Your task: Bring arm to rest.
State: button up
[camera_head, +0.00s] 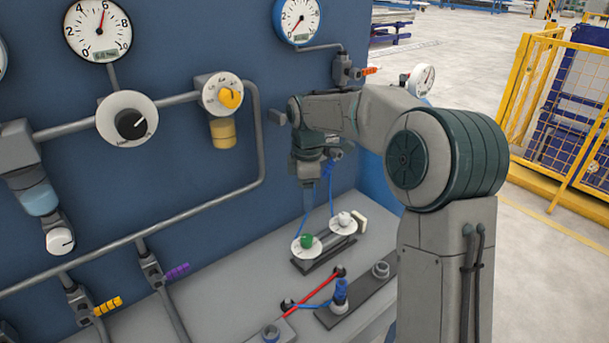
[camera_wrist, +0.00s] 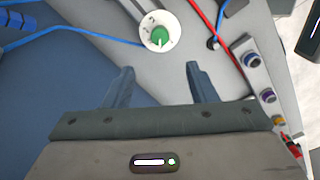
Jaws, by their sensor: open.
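My gripper (camera_wrist: 157,85) shows in the wrist view with its two fingers apart and nothing between them. In the head view my arm reaches left from its column, bent at the elbow. There my gripper (camera_head: 307,198) points down above the back of the grey bench, in front of the blue panel. A white dial with a green knob (camera_wrist: 159,37) lies just beyond the fingertips in the wrist view. The same green-knob dial (camera_head: 306,241) shows below the gripper in the head view. The gap between fingers and dial is hard to judge.
A white-knob dial (camera_head: 344,222) sits beside the green one. A red hose (camera_head: 312,294) and blue hoses cross the bench near a blue fitting (camera_head: 341,292). Gauges, pipes and valves, such as the yellow-knob valve (camera_head: 229,97), stick out from the panel. Yellow fencing (camera_head: 563,110) stands at right.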

jog(key=s+d+m+t, duration=0.1)
jog(key=s+d+m, duration=0.2)
jog(key=s+m, duration=0.3)
jog(key=s+d+m+t, duration=0.1)
jog(key=s+d+m, duration=0.3)
jog(key=s, duration=0.9)
jog(key=s+d+m+t, duration=0.1)
jog(key=s+d+m, duration=0.3)
jog(key=s+m, duration=0.4)
jog(key=shift+s+d, duration=0.15)
jog(key=shift+s, duration=0.8)
jog(key=shift+r, duration=0.1)
